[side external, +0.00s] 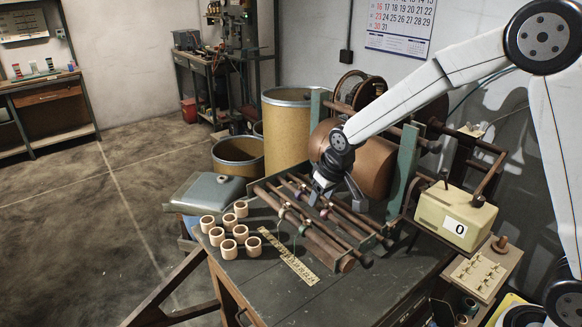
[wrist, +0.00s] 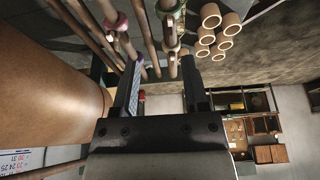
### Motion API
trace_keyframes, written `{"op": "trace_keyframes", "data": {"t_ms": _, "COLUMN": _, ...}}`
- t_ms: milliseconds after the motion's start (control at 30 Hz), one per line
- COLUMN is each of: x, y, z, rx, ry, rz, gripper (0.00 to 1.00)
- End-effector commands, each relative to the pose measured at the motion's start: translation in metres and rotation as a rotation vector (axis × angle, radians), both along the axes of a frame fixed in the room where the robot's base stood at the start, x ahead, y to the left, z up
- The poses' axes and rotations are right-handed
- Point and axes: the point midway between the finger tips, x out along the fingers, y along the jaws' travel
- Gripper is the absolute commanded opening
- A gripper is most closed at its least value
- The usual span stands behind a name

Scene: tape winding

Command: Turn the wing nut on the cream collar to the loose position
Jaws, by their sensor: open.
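Collars sit on the parallel rods of the winding frame (side external: 318,238). In the wrist view a cream collar (wrist: 173,48) is on a rod between and just beyond my fingertips; a pink collar (wrist: 117,22) is to its left and a green one (wrist: 168,8) is above it. The cream collar's wing nut is too small to make out, so I cannot tell its position. My gripper (wrist: 160,62) is open, with nothing seen held between its fingers. In the side view my gripper (side external: 340,198) is low over the rods, partly hiding them.
Several cream rings (side external: 228,247) and a yellow ruler (side external: 289,257) lie on the bench left and in front of the rods. A large brown roll (side external: 374,168) stands close behind my gripper. A cream counter box (side external: 455,216) is to the right.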

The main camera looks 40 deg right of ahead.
Motion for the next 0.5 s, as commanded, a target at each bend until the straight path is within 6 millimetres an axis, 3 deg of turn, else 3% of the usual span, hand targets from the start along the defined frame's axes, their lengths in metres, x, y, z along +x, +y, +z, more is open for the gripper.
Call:
{"op": "trace_keyframes", "data": {"t_ms": 200, "x": 0.056, "y": 0.008, "z": -0.004, "rx": 0.000, "ry": -0.033, "rz": 0.000, "gripper": 0.57}}
{"op": "trace_keyframes", "data": {"t_ms": 333, "x": 0.078, "y": 0.011, "z": -0.005, "rx": 0.001, "ry": -0.048, "rz": -0.001, "gripper": 0.57}}
{"op": "trace_keyframes", "data": {"t_ms": 500, "x": 0.090, "y": 0.013, "z": -0.006, "rx": 0.002, "ry": -0.056, "rz": -0.001, "gripper": 0.57}}
